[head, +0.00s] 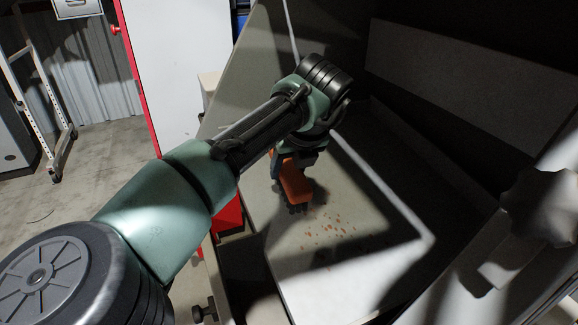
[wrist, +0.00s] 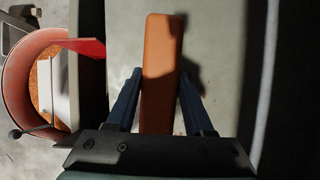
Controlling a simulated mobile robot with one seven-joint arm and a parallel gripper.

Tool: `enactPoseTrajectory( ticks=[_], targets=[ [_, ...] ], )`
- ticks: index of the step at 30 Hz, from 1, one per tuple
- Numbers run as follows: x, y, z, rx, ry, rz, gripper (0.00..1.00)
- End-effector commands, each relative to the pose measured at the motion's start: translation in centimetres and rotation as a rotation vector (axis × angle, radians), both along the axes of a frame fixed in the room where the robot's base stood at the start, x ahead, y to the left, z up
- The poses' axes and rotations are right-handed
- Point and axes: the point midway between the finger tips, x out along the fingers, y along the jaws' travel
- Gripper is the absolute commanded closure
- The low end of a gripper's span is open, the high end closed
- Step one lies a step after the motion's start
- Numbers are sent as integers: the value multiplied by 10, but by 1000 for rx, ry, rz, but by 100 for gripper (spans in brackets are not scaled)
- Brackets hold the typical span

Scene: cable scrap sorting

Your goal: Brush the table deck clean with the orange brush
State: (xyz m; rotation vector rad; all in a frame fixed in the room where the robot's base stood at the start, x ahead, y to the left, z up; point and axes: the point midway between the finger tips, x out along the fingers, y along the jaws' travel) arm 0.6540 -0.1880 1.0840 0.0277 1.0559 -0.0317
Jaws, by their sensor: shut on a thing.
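The orange brush (head: 295,181) has an orange block body and dark bristles that show at its lower edge in the head view. My gripper (head: 283,160) is shut on it and holds it with the bristles at or just above the table deck (head: 325,285); I cannot tell whether they touch. In the wrist view, the brush (wrist: 161,70) stands between the two blue fingers of my gripper (wrist: 160,92). Small reddish-brown scraps (head: 335,228) lie scattered on the lit deck to the right of the brush.
A raised wall (head: 470,80) stands behind the deck. A dark knob (head: 540,207) is at the right. A round reddish container (wrist: 18,80) with orange-brown bits lies left of the deck in the wrist view. A dark gap (head: 245,265) runs along the deck's left side.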

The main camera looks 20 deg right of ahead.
Motion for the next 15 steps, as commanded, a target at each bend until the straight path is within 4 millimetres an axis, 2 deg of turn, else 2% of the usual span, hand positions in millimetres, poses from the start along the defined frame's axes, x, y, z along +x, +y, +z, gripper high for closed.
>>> enactPoseTrajectory(
  ticks=[15],
  targets=[
    [1, 0, -9, -1, 0, 0, 92]
  ],
)
